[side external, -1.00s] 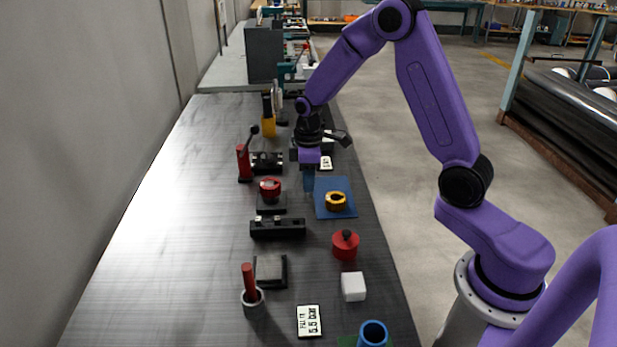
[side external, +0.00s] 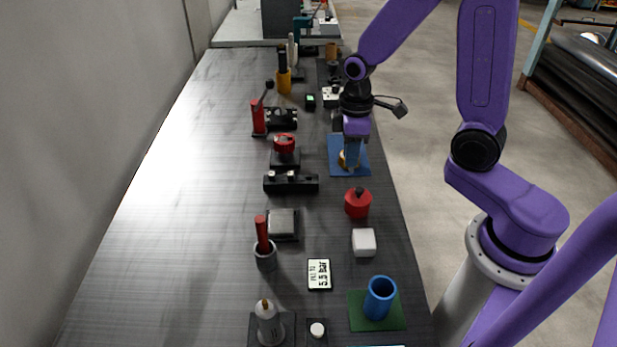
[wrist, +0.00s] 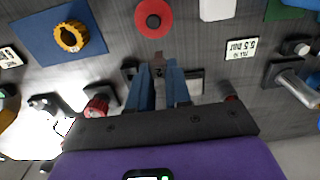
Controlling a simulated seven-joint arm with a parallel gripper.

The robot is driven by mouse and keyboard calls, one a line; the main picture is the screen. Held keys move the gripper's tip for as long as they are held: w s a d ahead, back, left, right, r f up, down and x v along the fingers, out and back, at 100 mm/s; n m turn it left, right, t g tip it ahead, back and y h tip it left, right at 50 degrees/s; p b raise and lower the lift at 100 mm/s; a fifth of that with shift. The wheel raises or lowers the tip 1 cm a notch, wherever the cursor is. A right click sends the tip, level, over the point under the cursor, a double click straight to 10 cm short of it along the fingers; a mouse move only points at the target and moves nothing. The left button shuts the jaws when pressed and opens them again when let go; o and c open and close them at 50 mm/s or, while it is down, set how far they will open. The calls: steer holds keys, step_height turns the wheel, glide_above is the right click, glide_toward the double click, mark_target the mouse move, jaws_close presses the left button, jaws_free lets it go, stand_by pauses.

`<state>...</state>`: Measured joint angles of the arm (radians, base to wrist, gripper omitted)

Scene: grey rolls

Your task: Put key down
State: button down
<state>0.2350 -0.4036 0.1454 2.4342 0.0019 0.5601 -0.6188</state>
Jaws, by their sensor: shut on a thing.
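The key's full shape is hidden by the fingers. In the side external view my gripper (side external: 351,168) points down and shows in front of the blue mat (side external: 335,146). In the wrist view the fingertips are to the right of that mat and below the red round part (wrist: 153,18), apart from both. The key's height above the table cannot be told exactly.
A black bar (side external: 291,184), a red knob (side external: 284,143), a white block (side external: 363,242) and a "5.5 bar" label (side external: 319,274) stand around. A blue cup (side external: 379,298) sits on a green mat. The left tabletop (side external: 180,210) is clear.

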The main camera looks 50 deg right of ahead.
steer(key=w+f, duration=0.3)
steer(key=w, duration=0.1)
steer(key=w+f, duration=0.3)
steer(key=w, duration=0.1)
steer(key=w+f, duration=0.3)
steer(key=w, duration=0.1)
steer(key=shift+w+a, duration=0.1)
steer(key=shift+w, duration=0.2)
steer(key=shift+w+f, duration=0.15)
steer(key=shift+f, duration=0.1)
steer(key=shift+w+f, duration=0.1)
steer(key=shift+f, duration=1.45)
steer(key=shift+f, duration=0.1)
steer(key=c, duration=1.1)
jaws_free()
steer(key=shift+o, duration=0.2)
